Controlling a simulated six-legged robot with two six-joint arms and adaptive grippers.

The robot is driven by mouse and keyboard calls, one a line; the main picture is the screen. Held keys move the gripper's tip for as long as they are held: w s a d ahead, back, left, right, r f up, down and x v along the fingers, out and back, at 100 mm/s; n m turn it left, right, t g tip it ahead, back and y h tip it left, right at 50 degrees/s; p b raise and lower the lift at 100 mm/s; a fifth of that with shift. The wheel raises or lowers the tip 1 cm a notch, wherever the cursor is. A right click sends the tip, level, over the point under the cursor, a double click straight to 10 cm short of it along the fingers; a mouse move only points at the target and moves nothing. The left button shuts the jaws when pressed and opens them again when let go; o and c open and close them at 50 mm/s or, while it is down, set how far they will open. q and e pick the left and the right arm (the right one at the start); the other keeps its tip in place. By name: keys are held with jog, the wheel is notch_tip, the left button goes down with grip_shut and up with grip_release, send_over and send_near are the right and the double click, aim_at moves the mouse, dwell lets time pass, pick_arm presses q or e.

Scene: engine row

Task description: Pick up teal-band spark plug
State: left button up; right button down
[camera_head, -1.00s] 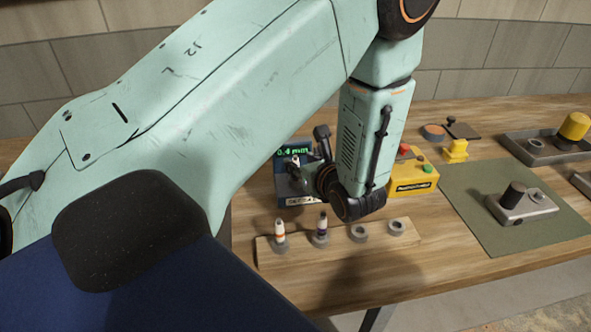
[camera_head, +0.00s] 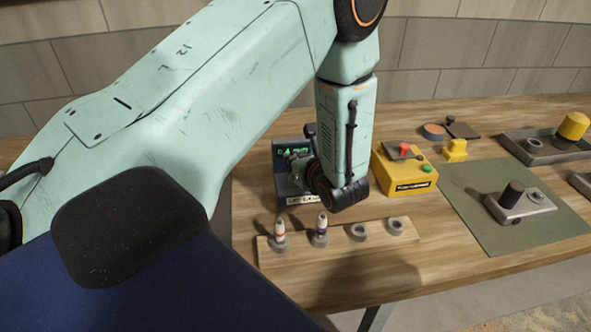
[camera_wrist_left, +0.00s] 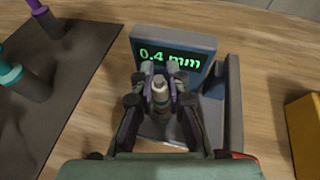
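A spark plug with a pale top (camera_wrist_left: 160,90) stands in the gauge fixture, whose display (camera_wrist_left: 172,58) reads 0.4 mm. Its band colour is hidden, so I cannot tell whether it is teal. My left gripper (camera_wrist_left: 161,80) has its fingers on both sides of this plug, very close; whether they press on it is unclear. In the head view the left gripper (camera_head: 298,163) is at the gauge (camera_head: 281,180) and partly covers it. My right gripper is in neither view.
A wooden rack (camera_head: 340,243) holds an orange-band plug (camera_head: 279,232), a purple-band plug (camera_head: 321,228) and two grey holders without plugs. A yellow box (camera_head: 408,180) stands right of the gauge. Teal (camera_wrist_left: 10,75) and purple-topped (camera_wrist_left: 38,8) pieces stand on a dark mat in the wrist view.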

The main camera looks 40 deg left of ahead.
pick_arm(q)
jog(key=shift+c, duration=0.8)
jog(key=shift+d, duration=0.15)
grip_shut()
jog(key=shift+r, duration=0.1)
